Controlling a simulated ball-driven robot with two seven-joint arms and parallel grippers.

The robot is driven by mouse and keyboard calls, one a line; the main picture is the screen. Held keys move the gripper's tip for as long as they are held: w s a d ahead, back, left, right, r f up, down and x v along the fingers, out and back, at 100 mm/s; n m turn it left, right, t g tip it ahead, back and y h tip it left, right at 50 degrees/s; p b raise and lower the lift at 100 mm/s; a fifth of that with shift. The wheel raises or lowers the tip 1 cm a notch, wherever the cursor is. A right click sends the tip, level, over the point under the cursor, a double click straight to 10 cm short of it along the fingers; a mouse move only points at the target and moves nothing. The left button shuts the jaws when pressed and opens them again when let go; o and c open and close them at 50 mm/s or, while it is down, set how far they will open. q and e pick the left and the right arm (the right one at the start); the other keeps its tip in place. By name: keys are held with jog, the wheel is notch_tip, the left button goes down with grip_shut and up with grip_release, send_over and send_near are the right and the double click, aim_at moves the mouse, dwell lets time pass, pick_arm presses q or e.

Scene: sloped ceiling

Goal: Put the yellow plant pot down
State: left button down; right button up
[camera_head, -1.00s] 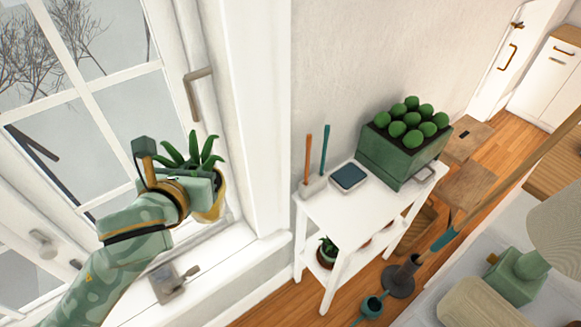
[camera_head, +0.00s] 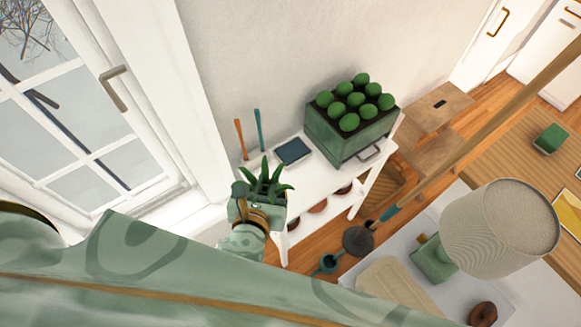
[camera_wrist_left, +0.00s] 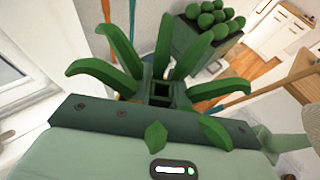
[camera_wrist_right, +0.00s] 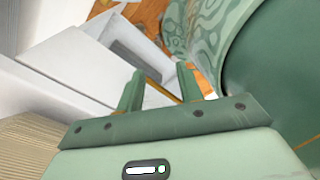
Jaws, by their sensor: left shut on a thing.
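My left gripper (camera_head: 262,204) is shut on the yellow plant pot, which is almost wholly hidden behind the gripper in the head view. The pot's spiky green plant (camera_head: 265,180) stands up above the gripper, and its leaves (camera_wrist_left: 120,48) spread around the fingers in the left wrist view. In the head view the pot overlaps the near left end of the white shelf stand (camera_head: 318,180); I cannot tell whether it touches the top. My right gripper (camera_wrist_right: 160,88) shows only in its wrist view, with its fingers apart and nothing between them.
The stand's top carries a green planter of round plants (camera_head: 345,142), a blue-topped tray (camera_head: 293,151) and two upright-handled tools (camera_head: 259,130). Bare top lies in front of these. A window (camera_head: 80,130) is at left. A lamp (camera_head: 497,222) stands at right.

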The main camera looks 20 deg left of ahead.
pick_arm(q)
jog(key=w+d+f+b, duration=0.1)
jog(key=w+f+b, duration=0.5)
jog(key=w+f, duration=0.7)
jog(key=shift+w+d+f+b, duration=0.15)
jog(key=shift+w+d+b, duration=0.1)
jog(key=shift+d+b, duration=0.15)
jog(key=c, duration=1.6)
grip_release()
jog(key=shift+s+f, duration=0.1)
jog(key=shift+f, duration=0.05)
jog(key=shift+c, duration=0.2)
jog(key=o, duration=0.3)
jog(key=shift+o, duration=0.2)
